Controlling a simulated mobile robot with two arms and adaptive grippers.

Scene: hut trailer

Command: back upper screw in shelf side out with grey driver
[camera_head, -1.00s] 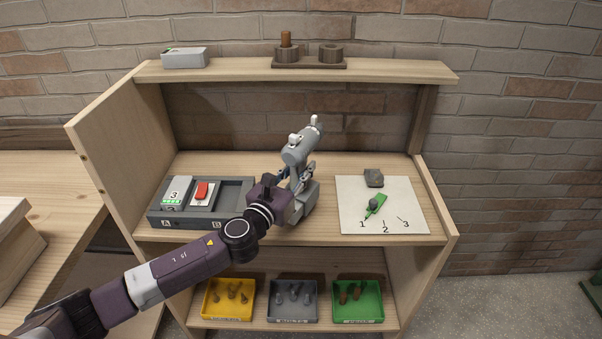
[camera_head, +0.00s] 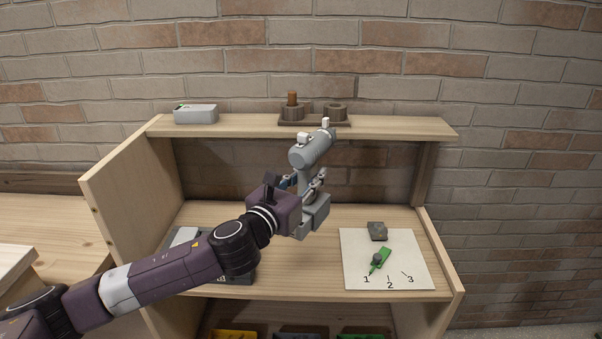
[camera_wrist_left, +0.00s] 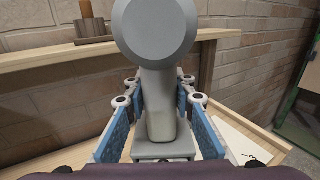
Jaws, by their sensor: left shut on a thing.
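My left gripper (camera_head: 303,184) is shut on the grip of the grey driver (camera_head: 309,150) and holds it upright in front of the shelf unit's open back. In the left wrist view the driver's round rear end (camera_wrist_left: 155,35) fills the upper middle, with a blue-padded finger on each side of its grip. The shelf's left side panel (camera_head: 118,190) is a pale wooden board at an angle, and its right side panel (camera_head: 440,250) is lower. My right gripper is not in view.
A top board (camera_head: 240,127) above the driver bears a grey box (camera_head: 196,114) and a dark holder (camera_head: 314,121) with a brown peg. On the middle board lie a white numbered sheet (camera_head: 355,250) with a green pointer (camera_head: 381,260), and a grey block (camera_head: 378,230).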

